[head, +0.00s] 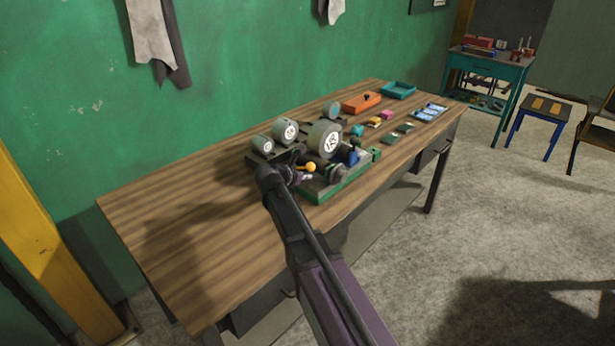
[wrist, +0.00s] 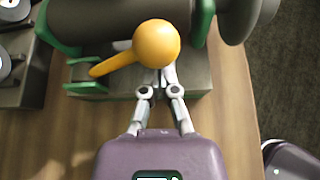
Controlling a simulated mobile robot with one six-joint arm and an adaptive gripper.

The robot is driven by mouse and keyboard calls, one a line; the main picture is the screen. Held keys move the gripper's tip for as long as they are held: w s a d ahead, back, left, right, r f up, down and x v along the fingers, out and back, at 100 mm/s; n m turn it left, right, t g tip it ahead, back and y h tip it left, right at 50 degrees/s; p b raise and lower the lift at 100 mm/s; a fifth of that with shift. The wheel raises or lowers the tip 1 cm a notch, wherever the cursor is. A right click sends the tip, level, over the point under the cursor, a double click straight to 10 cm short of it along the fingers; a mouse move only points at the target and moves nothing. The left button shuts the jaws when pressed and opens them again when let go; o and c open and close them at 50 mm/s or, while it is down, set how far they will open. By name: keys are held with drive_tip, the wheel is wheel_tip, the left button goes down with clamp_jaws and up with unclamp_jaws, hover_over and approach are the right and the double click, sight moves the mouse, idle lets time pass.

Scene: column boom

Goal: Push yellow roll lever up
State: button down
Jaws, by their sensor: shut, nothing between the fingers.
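The yellow roll lever (wrist: 155,43) has a round ball end and a short yellow arm that slants down to the left in the wrist view. Its ball also shows in the head view (head: 310,167), at the near side of a green-based machine (head: 340,185) on the table. My gripper (wrist: 160,78) is shut and empty. Its fingertips lie just below the ball in the wrist picture, partly hidden behind it. I cannot tell whether they touch it. In the head view my gripper (head: 300,177) is beside the ball, mostly hidden by my arm.
Several round gauges (head: 325,138) stand behind and beside the lever. A dark roller (wrist: 110,20) lies right behind the ball. An orange tray (head: 361,103) and a teal tray (head: 398,90) sit farther along the wooden table (head: 180,220). The table's left part is clear.

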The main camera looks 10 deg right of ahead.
drive_tip(key=shift+d, duration=0.25)
drive_tip(key=shift+a+r, duration=0.1)
drive_tip(key=shift+a, duration=0.1)
drive_tip(key=shift+a+r+n+g+p, duration=0.2)
drive_tip(key=shift+r+n+g+p, duration=0.1)
drive_tip(key=shift+r+p, duration=0.1)
